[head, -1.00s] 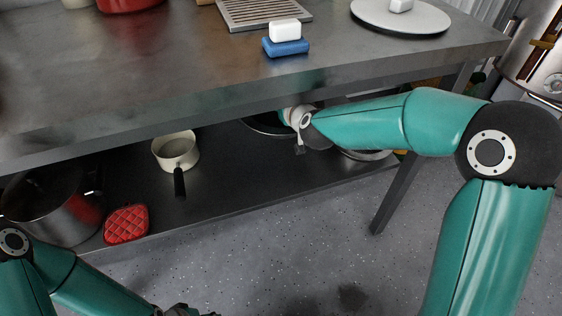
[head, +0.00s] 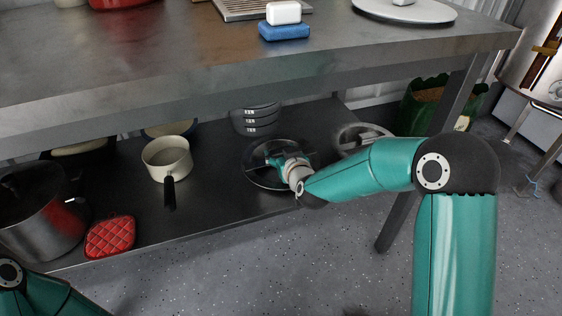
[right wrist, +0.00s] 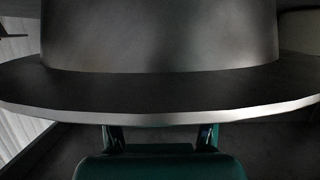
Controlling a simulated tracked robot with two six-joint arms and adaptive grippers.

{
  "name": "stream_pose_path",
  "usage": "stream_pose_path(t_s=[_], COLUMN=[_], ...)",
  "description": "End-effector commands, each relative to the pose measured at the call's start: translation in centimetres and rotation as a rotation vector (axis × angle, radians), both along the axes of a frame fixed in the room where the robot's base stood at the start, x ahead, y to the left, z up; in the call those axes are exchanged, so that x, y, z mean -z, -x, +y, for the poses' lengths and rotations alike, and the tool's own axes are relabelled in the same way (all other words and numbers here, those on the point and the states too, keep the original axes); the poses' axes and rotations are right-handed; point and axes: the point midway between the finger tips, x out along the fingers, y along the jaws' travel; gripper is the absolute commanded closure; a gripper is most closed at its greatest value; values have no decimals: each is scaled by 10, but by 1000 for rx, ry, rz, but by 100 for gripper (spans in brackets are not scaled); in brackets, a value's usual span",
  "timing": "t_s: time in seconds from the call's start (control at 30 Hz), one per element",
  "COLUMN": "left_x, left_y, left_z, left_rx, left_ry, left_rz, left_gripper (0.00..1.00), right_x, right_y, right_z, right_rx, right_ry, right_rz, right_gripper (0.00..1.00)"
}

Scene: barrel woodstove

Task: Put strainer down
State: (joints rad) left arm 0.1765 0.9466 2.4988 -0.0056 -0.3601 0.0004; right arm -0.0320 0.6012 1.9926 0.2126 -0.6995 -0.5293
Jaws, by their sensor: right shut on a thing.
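The strainer (head: 252,178) shows in the head view as a dark round thing with a thin bright rim, at the lower shelf (head: 215,205) under the table. My right gripper (head: 274,160) reaches in under the tabletop and is shut on it. In the right wrist view the strainer's wide flat rim (right wrist: 160,95) and grey metal bowl (right wrist: 160,35) fill most of the picture, and the fingers (right wrist: 160,140) meet the rim's near edge. I cannot tell whether the strainer touches the shelf. Of my left arm only a link shows at the lower left; its gripper is out of view.
On the shelf are a cream saucepan (head: 168,157), a large dark pot (head: 35,215), a red quilted pad (head: 110,237), a dark container with white marks (head: 257,120) and a round metal piece (head: 362,136). The tabletop (head: 150,60) overhangs; a table leg (head: 395,220) stands right.

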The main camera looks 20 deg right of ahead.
Motion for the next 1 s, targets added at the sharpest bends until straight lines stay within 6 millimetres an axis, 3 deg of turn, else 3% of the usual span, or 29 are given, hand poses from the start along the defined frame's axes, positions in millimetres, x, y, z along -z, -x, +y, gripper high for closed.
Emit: stream_pose_path(t_s=[0.1, 0.33, 0.37, 0.5, 0.83, 1.0], left_x=[8, 7, 7, 7, 7, 3], left_y=[0, 0, 0, 0, 0, 0], left_z=[0, 0, 0, 0, 0, 0], left_rx=[0, 0, 0, 0, 0, 0], left_ry=[0, 0, 0, 0, 0, 0], left_rz=[0, 0, 0, 0, 0, 0], left_gripper=[44, 44, 44, 44, 44, 44], right_x=[16, 16, 17, 17, 15, 10], right_y=[0, 0, 0, 0, 1, 12], right_z=[-1, 0, 0, 0, 0, 0], right_rx=[1, 0, 0, 0, 0, -1], right_ry=[0, 1, 1, 0, 0, 1], right_rz=[-1, -2, 1, 1, -1, 0], right_gripper=[100, 100, 33, 13, 13, 13])
